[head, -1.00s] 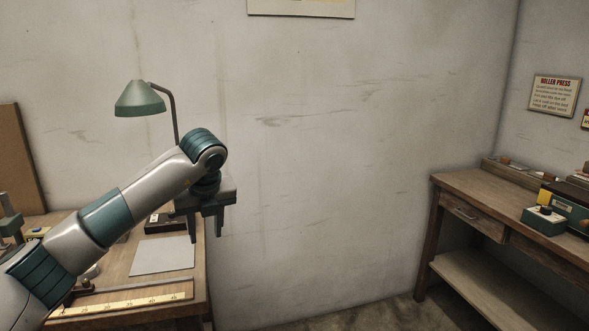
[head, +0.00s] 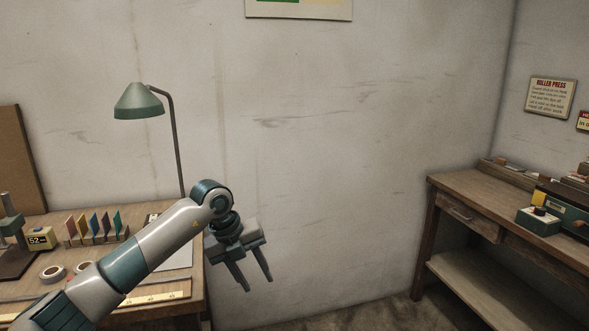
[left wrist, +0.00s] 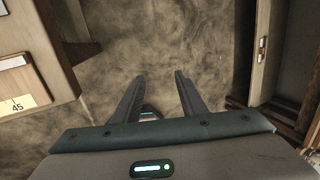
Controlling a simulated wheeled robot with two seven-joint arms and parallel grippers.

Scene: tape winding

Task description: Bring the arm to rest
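My left arm reaches in from the left over the left bench. My left gripper (head: 256,284) hangs off the bench's right edge, over the gap in front of the bare wall, and points down and a little right. Its two fingers are apart and empty. In the left wrist view the open fingers (left wrist: 159,74) point over the bare floor, with nothing between them. My right gripper shows in neither view.
The left bench (head: 160,315) holds a green lamp (head: 139,103), two tape rolls (head: 53,273), coloured cards (head: 93,224) and a counter (head: 39,239). A wooden table (head: 450,182) stands at the right. The floor between is clear.

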